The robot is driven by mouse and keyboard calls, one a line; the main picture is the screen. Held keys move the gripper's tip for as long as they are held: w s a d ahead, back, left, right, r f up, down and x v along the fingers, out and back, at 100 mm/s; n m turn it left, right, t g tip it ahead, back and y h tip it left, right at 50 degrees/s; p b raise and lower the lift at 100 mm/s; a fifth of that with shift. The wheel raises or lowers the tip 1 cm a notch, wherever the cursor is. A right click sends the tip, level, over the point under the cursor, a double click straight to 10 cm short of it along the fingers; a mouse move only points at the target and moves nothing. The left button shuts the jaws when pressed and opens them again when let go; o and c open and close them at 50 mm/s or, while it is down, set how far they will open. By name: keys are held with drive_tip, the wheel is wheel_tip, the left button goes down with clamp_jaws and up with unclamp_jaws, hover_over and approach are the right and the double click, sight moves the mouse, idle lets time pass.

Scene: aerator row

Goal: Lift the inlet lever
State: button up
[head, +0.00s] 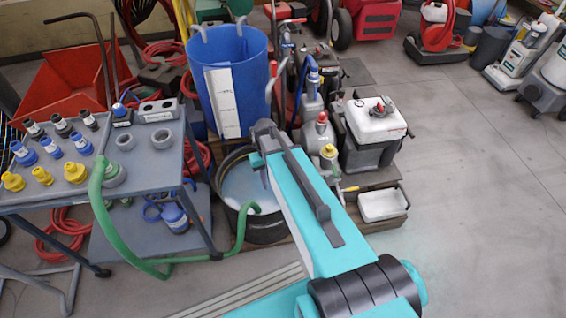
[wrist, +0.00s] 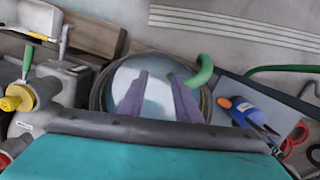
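My gripper (wrist: 158,78) shows in the wrist view with its two grey-purple fingers apart and nothing between them. It is above a round black tub (wrist: 100,92) of pale liquid. In the head view my teal arm reaches over the tub (head: 262,236), and the fingertips are mostly hidden. I cannot tell for certain which part is the inlet lever. A small yellow-ended handle (head: 349,189) sits low beside the grey pump units, right of my arm; a similar one (wrist: 37,36) is at the wrist view's upper left. A yellow-capped fitting (head: 328,153) stands above it.
A green hose (head: 245,225) hooks over the tub's rim. A grey bench (head: 150,190) with several fittings stands left. A blue barrel (head: 228,75) is behind. A white-topped machine (head: 373,120) and white tray (head: 382,205) are right. The floor (head: 480,190) at right is clear.

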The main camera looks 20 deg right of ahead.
drive_tip(key=s+a+f+g, duration=0.1)
drive_tip(key=s+a+f, duration=0.1)
drive_tip(key=s+f, duration=0.3)
drive_tip(key=s+a+f+g, duration=0.1)
drive_tip(key=s+f, duration=0.4)
drive_tip(key=s, duration=0.9)
drive_tip(key=s+a+f+g, duration=0.2)
drive_tip(key=s+f, duration=0.4)
drive_tip(key=s, duration=0.3)
drive_tip(key=shift+s+a, duration=0.35)
drive_tip(key=shift+a, duration=0.3)
drive_tip(key=shift+f, duration=0.1)
